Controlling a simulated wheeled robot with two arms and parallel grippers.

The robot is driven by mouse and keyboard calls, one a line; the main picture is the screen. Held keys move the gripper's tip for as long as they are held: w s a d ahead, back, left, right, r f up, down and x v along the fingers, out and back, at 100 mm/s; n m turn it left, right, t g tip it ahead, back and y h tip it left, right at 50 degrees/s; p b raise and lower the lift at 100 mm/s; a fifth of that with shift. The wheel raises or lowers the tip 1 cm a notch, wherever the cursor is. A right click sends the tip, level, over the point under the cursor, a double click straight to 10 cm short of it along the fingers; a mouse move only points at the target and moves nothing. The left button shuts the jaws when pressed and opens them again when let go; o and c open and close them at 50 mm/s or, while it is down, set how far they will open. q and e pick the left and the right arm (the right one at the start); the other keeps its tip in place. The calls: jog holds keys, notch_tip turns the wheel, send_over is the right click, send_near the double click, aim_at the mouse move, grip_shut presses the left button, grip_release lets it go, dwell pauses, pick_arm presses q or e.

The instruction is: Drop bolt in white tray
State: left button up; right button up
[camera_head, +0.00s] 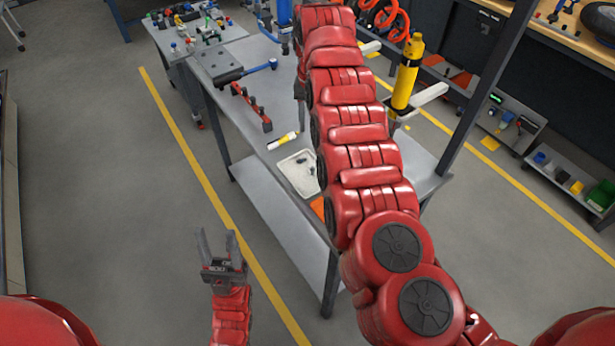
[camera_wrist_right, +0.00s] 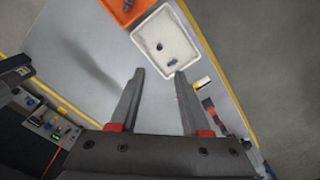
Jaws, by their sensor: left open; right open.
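The white tray (camera_head: 293,175) lies on the grey table, partly hidden behind my right arm in the head view. In the right wrist view the white tray (camera_wrist_right: 178,42) shows fully, with a small dark round piece (camera_wrist_right: 159,46) and a small dark elongated piece (camera_wrist_right: 172,62) in it. I cannot tell whether either is the bolt. My right gripper (camera_wrist_right: 159,72) is open, with nothing seen between its fingers, which point toward the tray's near edge. My left gripper (camera_head: 216,235) is open and empty, over the floor left of the table.
An orange tray (camera_wrist_right: 117,10) with a bluish piece in it adjoins the white tray. A yellow-and-white marker-like item (camera_head: 283,141) and a red tool (camera_head: 251,106) lie on the table.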

jog(key=shift+s+r, duration=0.1)
jog(key=shift+r, duration=1.1)
